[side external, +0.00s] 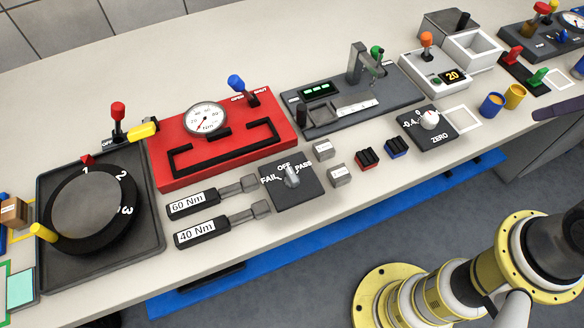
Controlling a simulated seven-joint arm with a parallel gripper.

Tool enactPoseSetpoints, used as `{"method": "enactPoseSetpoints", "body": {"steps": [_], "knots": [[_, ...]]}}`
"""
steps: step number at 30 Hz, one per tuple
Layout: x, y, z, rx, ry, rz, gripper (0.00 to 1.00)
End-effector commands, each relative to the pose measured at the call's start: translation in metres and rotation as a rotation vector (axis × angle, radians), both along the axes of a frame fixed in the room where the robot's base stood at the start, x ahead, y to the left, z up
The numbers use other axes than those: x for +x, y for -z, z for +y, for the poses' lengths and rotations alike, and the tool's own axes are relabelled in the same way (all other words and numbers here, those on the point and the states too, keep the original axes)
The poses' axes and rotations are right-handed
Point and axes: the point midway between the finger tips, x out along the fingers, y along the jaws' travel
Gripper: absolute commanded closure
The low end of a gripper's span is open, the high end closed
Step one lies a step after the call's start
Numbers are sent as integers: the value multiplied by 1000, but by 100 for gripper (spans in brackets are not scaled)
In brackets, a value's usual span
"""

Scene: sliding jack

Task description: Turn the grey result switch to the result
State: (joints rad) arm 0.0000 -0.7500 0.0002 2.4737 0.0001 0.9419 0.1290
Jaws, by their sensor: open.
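The grey result switch (291,177) is a knob on a dark square plate (296,199) near the front middle of the bench. The plate is marked FAIL on the left, OFF at the top and PASS on the right. The knob appears to point up toward OFF. My gripper is not in view; only part of my arm shows at the lower right, away from the switch.
Two wrench-like tools marked 60 Nm (193,203) and 40 Nm (202,232) lie left of the switch. Small grey blocks (340,175) sit right of it. A red gauge panel (165,140) stands behind. A dark turntable (88,212) is at left, a ZERO dial (430,119) at right.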

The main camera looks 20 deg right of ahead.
Motion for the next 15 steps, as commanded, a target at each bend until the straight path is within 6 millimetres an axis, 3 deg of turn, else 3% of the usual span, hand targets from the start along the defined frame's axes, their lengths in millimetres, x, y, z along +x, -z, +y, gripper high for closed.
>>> {"method": "enactPoseSetpoints", "body": {"steps": [3, 8, 11, 15], "knots": [[17, -32, 2, 59, 102, -10, 54], [51, -64, 18, 124, 167, 34, 54], [76, -80, 35, 153, 186, 73, 54], [116, -93, 73, 178, 191, 144, 54]]}}
